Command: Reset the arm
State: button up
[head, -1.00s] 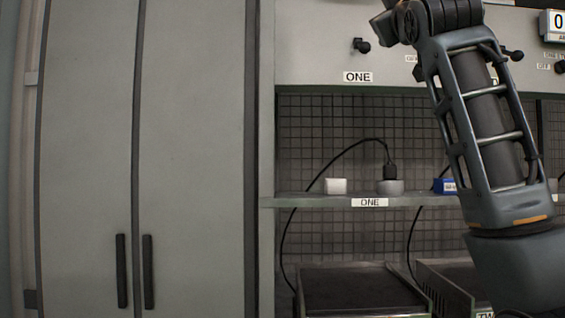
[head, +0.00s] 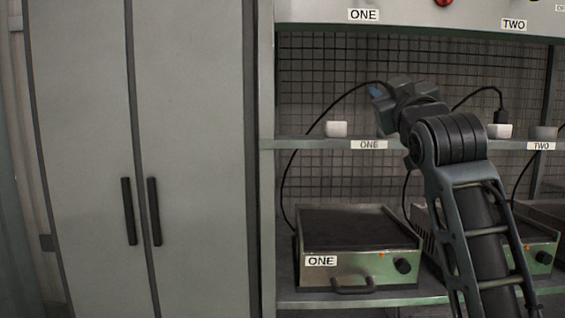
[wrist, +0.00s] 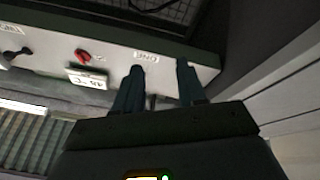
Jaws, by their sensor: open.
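My grey arm stands at the right of the head view, in front of the shelf. Its end is small there, with a blue part of my gripper (head: 377,92) showing just above the middle shelf; the finger gap cannot be made out. In the wrist view, the two dark blue fingers of my gripper (wrist: 161,70) are apart with nothing held between them.
A hot plate labelled ONE (head: 350,238) sits on the lower shelf; a second is partly behind my arm. A closed tall cabinet (head: 195,90) stands left.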

jog(key=s+f+m+g, duration=0.1)
jog(key=s+f, duration=0.2)
jog(key=f, duration=0.8)
jog(key=s+f+g, duration=0.1)
jog(key=s+f, duration=0.3)
jog(key=f, duration=0.7)
jog(key=s+f+m+g, duration=0.1)
jog(key=s+f+m, duration=0.1)
jog(key=s+f, duration=1.2)
jog(key=s+f+g+p, duration=0.1)
jog(key=s+f, duration=0.6)
jog(key=s, duration=0.2)
jog(key=s+d+m+g, duration=0.1)
jog(key=s+g, duration=0.2)
jog(key=s, duration=2.5)
jog(key=shift+d+r+m+g+p, duration=0.3)
jog(key=shift+r+m+p, duration=0.05)
jog(key=shift+m+p, duration=0.1)
